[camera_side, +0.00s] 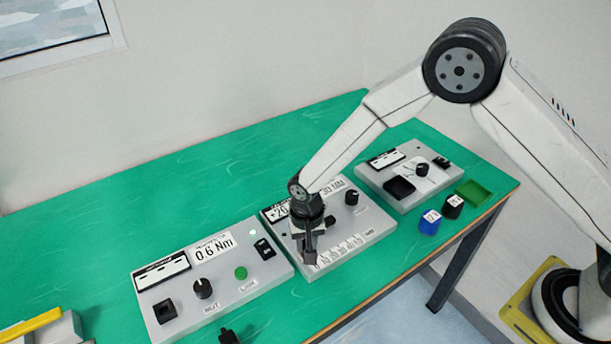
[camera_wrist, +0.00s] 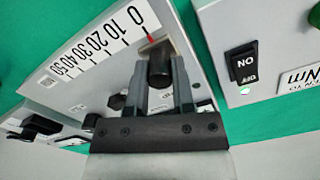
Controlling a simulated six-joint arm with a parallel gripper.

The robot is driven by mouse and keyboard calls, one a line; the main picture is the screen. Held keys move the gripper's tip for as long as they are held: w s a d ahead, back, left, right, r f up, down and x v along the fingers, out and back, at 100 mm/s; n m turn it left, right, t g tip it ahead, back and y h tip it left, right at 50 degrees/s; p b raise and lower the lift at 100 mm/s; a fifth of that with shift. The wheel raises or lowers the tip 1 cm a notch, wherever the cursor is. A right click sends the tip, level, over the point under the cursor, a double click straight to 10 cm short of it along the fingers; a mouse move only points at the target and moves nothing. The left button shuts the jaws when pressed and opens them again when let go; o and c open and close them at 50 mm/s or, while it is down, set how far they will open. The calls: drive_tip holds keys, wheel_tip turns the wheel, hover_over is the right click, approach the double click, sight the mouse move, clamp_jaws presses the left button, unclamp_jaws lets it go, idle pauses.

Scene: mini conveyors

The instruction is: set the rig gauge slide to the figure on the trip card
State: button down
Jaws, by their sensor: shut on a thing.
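The middle grey panel (camera_side: 350,232) carries a printed scale (camera_side: 343,250), marked 0 to 50 in tens in the wrist view (camera_wrist: 97,48). My gripper (camera_side: 309,258) points down at the scale's left end. In the wrist view my gripper (camera_wrist: 160,80) is shut on the black slide knob (camera_wrist: 160,64). A red pointer mark (camera_wrist: 149,38) beside the knob lies close to the 0 end. A white card (camera_side: 333,187) on the panel's back edge seems to read 30 MM, its left part close behind my arm. A small display (camera_side: 278,211) is partly covered and hard to read.
A left panel (camera_side: 215,287) has a 0.6 Nm card (camera_side: 213,248), a knob, a green button and a black switch, close beside my gripper. A right panel (camera_side: 408,160) stands farther back. Blue (camera_side: 430,222) and black (camera_side: 453,206) blocks sit near a green tray (camera_side: 473,193).

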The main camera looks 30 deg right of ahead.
sight(332, 239)
idle(0.3)
drive_tip(key=d, duration=0.7)
drive_tip(key=shift+d, duration=0.15)
drive_tip(key=shift+c, duration=2.4)
unclamp_jaws()
drive_tip(key=shift+r, duration=0.1)
wheel_tip(332, 239, up, 8)
drive_tip(key=shift+f, duration=0.2)
